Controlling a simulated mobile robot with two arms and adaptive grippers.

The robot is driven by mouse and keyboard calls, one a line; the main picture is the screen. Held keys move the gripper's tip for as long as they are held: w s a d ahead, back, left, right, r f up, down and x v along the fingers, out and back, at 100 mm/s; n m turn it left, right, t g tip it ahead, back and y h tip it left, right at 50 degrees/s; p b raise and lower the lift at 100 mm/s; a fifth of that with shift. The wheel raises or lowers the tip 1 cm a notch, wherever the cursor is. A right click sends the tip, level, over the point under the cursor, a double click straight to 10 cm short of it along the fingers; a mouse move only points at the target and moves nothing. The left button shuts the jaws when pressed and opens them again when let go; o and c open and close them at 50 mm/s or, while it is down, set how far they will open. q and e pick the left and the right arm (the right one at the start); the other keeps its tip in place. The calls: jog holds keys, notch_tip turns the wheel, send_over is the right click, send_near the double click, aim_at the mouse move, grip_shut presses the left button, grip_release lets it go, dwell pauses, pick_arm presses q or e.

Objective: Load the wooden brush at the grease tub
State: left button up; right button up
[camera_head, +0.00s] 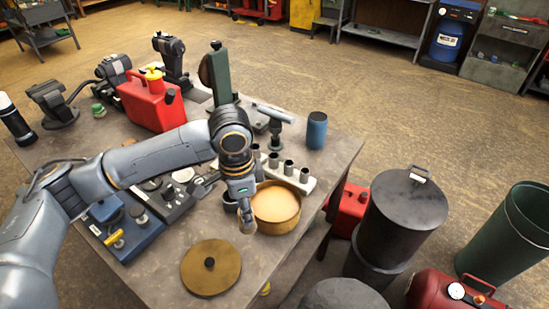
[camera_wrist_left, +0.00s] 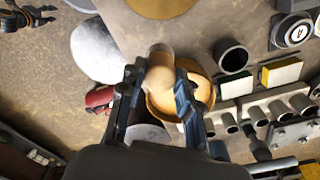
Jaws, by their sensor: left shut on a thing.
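The grease tub (camera_head: 277,222) is a round, open, tan container near the table's front right edge, filled with pale grease. It also shows in the left wrist view (camera_wrist_left: 205,92), partly behind my fingers. My left gripper (camera_head: 243,198) points down at the tub's left side. It is shut on the wooden brush (camera_wrist_left: 160,72), whose tan, rounded end sticks out between the fingertips. In the head view the brush (camera_head: 247,222) overlaps the tub's left rim. I cannot tell whether it touches the rim. The rest of the brush is hidden by the gripper. My right gripper is not in view.
A round brown lid (camera_head: 211,275) lies flat in front of the tub. A row of metal cups (camera_head: 288,168) stands behind it, and a blue can (camera_head: 316,130) farther right. A red fuel can (camera_head: 150,103) stands at the back. Dark drums (camera_head: 400,215) stand right of the table.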

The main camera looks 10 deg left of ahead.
pick_arm(q)
jog(key=w+d+r+m+p, duration=0.2)
jog(key=w+m+p, duration=0.25)
jog(key=m, duration=0.65)
jog(key=w+d+r+m+p, duration=0.1)
jog(key=w+d+m+p, duration=0.2)
jog(key=w+m, duration=0.5)
jog(key=f+b, duration=0.1)
jog(key=b, duration=0.1)
jog(key=s+f+m+b, duration=0.1)
jog(key=f+b, duration=0.1)
jog(key=f+m+b, duration=0.1)
jog(key=f+b, duration=0.1)
jog(key=shift+s+a+f, duration=0.2)
jog(key=shift+s+a, duration=0.05)
jog(key=shift+s, duration=0.1)
jog(key=shift+f+b, duration=0.3)
jog(key=shift+f, duration=0.2)
dwell(0.3)
dwell(0.8)
jog(key=shift+s+f+p, duration=0.15)
jog(key=shift+p, duration=0.25)
dwell(0.8)
